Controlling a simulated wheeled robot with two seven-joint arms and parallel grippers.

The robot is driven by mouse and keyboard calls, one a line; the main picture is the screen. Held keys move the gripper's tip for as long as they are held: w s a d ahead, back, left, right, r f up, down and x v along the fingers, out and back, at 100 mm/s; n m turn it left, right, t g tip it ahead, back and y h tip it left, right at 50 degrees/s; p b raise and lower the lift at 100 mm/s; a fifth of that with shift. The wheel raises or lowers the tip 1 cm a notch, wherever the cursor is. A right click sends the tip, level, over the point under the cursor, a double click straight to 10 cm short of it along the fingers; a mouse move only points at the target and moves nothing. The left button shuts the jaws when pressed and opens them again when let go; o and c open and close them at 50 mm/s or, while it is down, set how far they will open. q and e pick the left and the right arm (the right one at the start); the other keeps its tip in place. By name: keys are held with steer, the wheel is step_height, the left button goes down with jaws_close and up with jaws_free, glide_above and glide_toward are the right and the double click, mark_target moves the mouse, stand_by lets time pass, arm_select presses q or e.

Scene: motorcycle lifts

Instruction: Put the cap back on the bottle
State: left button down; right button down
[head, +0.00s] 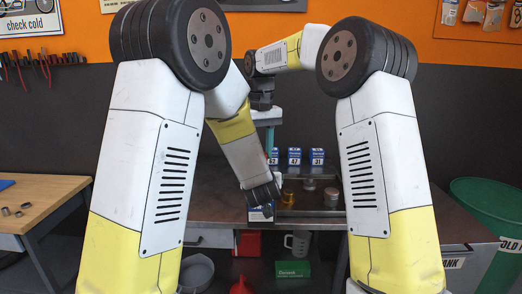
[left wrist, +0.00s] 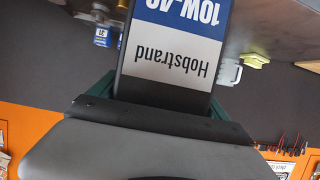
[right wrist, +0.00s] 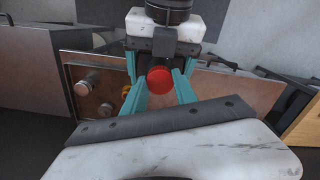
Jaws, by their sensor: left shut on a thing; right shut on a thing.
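My left gripper (head: 262,194) is low over the bench in the head view, with a bottle (head: 260,213) just under it. In the left wrist view the dark bottle (left wrist: 172,60) has a white and blue "Hobstrand" label and appears upside down, gripped between the green fingers. My right gripper (head: 268,117) is higher, above the left one, with teal fingers pointing down. In the right wrist view a round red cap (right wrist: 160,80) sits between its teal fingers. The bottle's neck is hidden, and I cannot tell the gap between cap and bottle.
A tray (head: 286,212) on the bench holds several small metal pots. Small numbered boxes (head: 317,157) stand behind it. A wooden table (head: 55,190) with metal rings is at left; a green bin (head: 490,215) is at right. A red funnel (head: 242,286) is below the bench.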

steer(key=m, duration=1.2)
steer(key=shift+m, duration=0.3)
steer(key=c, duration=1)
jaws_free()
steer(key=shift+o, duration=0.2)
steer(key=shift+r, duration=2.25)
steer(key=shift+c, duration=0.4)
